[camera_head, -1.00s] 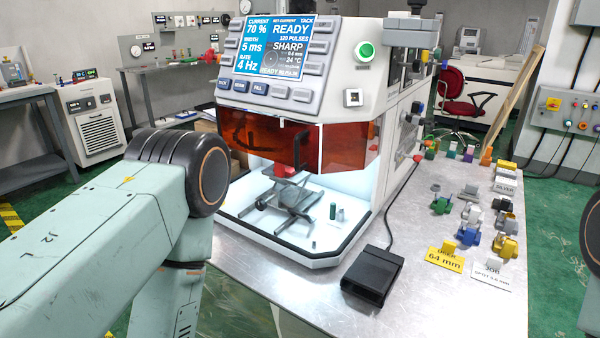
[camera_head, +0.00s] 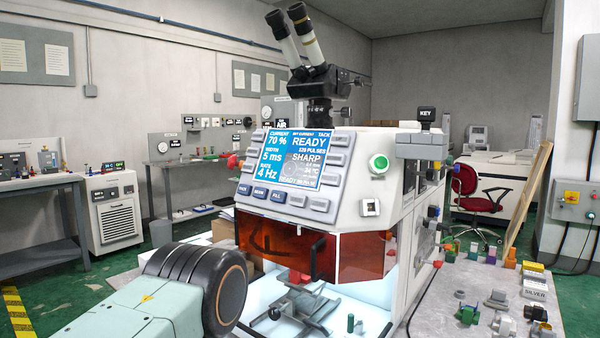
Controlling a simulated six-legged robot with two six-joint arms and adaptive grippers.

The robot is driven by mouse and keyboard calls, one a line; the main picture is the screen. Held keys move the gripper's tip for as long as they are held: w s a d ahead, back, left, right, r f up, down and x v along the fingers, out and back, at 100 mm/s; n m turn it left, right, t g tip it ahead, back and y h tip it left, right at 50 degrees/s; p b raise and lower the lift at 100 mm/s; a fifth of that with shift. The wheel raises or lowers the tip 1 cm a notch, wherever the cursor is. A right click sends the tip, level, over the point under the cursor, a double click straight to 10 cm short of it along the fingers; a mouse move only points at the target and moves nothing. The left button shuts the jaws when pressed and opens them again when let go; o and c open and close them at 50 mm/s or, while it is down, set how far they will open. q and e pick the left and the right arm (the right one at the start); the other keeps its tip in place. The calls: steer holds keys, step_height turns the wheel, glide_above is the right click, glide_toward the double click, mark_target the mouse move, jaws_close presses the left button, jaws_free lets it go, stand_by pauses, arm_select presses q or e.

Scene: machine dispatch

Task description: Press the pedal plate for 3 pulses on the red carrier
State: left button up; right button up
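The pedal plate is not in this view; the lower part of the bench is out of frame. The welding machine (camera_head: 345,200) stands on the bench, and its screen (camera_head: 292,158) reads READY, 70 %, 5 ms and 4 Hz. An orange-red shield (camera_head: 275,245) covers the front of its lit chamber. A small red piece (camera_head: 297,277) shows at the shield's lower edge above a metal stand (camera_head: 303,303); I cannot tell whether it is the red carrier. My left arm comes in at lower left, but its gripper is out of frame. My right gripper is out of frame too.
Several small coloured pieces stand on the bench (camera_head: 452,292) right of the machine. A green button (camera_head: 379,164) is on the machine's front. A red chair (camera_head: 470,190) stands behind. My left arm is close to the chamber's left side.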

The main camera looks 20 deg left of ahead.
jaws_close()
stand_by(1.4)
